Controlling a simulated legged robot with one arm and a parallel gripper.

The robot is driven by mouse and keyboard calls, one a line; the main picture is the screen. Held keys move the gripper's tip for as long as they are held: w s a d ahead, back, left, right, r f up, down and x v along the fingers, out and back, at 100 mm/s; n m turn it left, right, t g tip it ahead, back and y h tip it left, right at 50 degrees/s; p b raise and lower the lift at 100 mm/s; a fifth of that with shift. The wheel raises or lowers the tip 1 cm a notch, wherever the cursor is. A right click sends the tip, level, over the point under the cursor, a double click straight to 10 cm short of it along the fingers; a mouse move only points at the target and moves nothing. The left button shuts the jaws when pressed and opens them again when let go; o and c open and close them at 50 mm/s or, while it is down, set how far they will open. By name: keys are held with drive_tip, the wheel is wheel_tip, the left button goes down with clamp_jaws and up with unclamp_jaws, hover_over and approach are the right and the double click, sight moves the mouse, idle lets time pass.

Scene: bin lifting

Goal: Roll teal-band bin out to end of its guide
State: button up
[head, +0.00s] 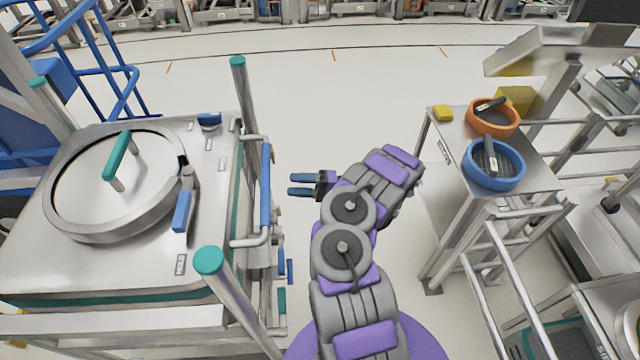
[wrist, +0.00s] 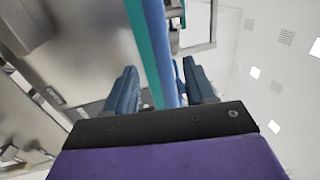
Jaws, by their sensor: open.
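The teal-band bin (head: 215,165) is a steel box at the left of the head view, with a teal stripe along its edge and a round lid with a teal handle on top. A blue grip bar (head: 266,185) on steel brackets runs along its right side. My gripper (head: 291,184) is open and empty, pointing left at this bar with a small gap between fingertips and bar. In the wrist view the blue bar (wrist: 158,50) lies in line between the two open fingers, beside the teal stripe (wrist: 143,50).
Teal-capped posts (head: 208,262) stand at the bin's right corners. At right, a steel stand (head: 455,165) holds an orange bowl (head: 493,125) and a blue bowl (head: 494,182). The pale floor (head: 340,100) between bin and stand is clear.

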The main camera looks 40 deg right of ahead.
drive_tip(key=b+v, duration=0.1)
drive_tip(key=v, duration=0.5)
drive_tip(key=shift+s+b, duration=0.15)
drive_tip(key=shift+b, duration=0.15)
drive_tip(key=shift+s+d+f, duration=0.1)
drive_tip(key=shift+d, duration=0.05)
idle(0.6)
